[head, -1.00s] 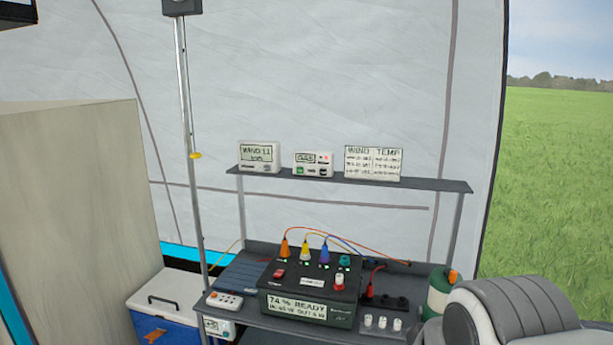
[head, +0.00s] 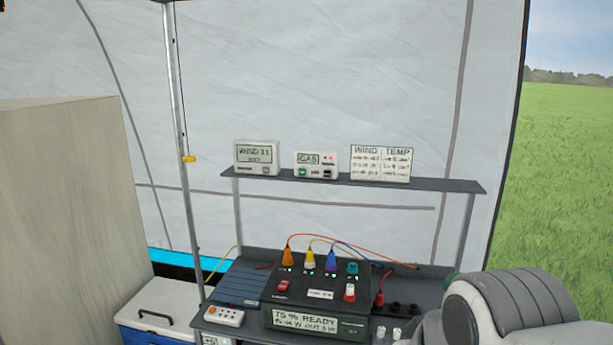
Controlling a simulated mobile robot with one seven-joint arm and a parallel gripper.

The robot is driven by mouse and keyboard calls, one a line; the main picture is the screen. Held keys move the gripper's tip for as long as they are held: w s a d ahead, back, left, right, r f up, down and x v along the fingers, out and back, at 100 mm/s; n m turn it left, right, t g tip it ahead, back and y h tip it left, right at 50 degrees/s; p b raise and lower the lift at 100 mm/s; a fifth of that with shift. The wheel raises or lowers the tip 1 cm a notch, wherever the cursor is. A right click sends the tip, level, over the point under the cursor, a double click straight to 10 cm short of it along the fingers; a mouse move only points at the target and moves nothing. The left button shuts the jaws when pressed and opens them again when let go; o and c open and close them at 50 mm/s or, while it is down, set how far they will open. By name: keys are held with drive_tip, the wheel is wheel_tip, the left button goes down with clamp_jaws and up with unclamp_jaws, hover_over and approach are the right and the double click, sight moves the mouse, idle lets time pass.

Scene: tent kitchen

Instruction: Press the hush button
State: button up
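A small white box marked GAS (head: 309,159) stands on the upper shelf in the head view, between two other panels. Its front has a green button (head: 303,172) at lower left, a dark button (head: 327,174) at lower right and a small red light at upper right. The print by the buttons is too small to read, so I cannot tell which one is the hush button. Part of my arm (head: 500,308) shows at the lower right, well below and right of the box. My gripper is out of view.
A WIND display (head: 257,157) and a WIND TEMP chart (head: 381,163) flank the box on the dark shelf (head: 450,185). Below stands a black power unit (head: 316,323) with coloured plugs and cables. A metal pole (head: 180,120) rises left. The space before the shelf looks clear.

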clamp_jaws()
idle(1.5)
